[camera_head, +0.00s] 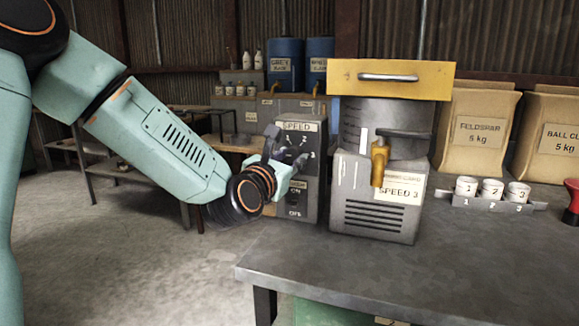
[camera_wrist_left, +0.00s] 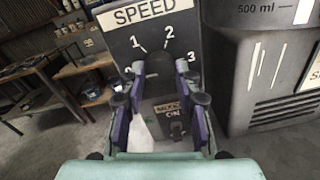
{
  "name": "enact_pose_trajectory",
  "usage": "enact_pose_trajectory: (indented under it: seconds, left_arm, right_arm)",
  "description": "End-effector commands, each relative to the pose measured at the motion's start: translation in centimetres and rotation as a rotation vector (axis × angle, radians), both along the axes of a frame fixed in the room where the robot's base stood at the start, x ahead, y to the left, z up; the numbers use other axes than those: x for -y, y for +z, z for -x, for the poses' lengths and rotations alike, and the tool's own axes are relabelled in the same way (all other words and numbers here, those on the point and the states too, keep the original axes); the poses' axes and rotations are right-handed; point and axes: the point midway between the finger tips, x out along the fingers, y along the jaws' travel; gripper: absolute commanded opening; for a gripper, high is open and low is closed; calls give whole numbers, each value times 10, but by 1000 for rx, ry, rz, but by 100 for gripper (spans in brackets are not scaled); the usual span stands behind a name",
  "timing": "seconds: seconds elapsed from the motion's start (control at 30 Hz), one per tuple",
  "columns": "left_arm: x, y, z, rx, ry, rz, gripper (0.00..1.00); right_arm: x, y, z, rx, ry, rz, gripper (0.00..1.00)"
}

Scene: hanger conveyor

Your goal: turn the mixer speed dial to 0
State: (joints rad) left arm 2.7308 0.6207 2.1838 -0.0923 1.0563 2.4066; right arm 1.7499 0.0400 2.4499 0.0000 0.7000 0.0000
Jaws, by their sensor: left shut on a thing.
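The speed dial (camera_wrist_left: 160,64) is a dark knob on a grey control box (camera_head: 310,165) under a SPEED label (camera_head: 297,127). In the left wrist view, marks 1, 2 and 3 stand around it; the spot for 0 is mostly covered by a finger. My left gripper (camera_head: 277,152) is at the front of the box, its purple-sided fingers on either side of the knob, shut on it. Which mark the knob points to is hard to tell. The mixer (camera_head: 375,218), with a yellow top, stands right of the box and bears a SPEED 3 card (camera_head: 400,190).
Below the dial is a switch (camera_wrist_left: 175,128) marked ON and OFF in the head view. A grey table (camera_head: 400,265) fills the front right, its left part clear. Numbered cups (camera_head: 491,190) and powder sacks (camera_head: 478,130) stand at the right. Open floor lies at the left.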

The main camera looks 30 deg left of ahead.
Motion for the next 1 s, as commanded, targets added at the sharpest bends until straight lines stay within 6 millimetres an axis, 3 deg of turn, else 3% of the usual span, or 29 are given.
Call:
enact_pose_trajectory:
  seconds: [0.6, 0.63, 0.87, 1.0]
  left_arm:
    - [1, -3, 1, -1, -2, 38, 1]
    - [1, -3, 1, -1, -2, 38, 35]
    - [1, -2, 0, 3, -1, 36, 54]
    - [1, -1, 0, 5, -1, 36, 55]
  right_arm:
    - [0, -4, 0, 0, 0, 0, 0]
    - [0, -4, 0, 0, 0, 0, 0]
    - [0, -4, 0, 0, 0, 0, 0]
    - [0, -4, 0, 0, 0, 0, 0]
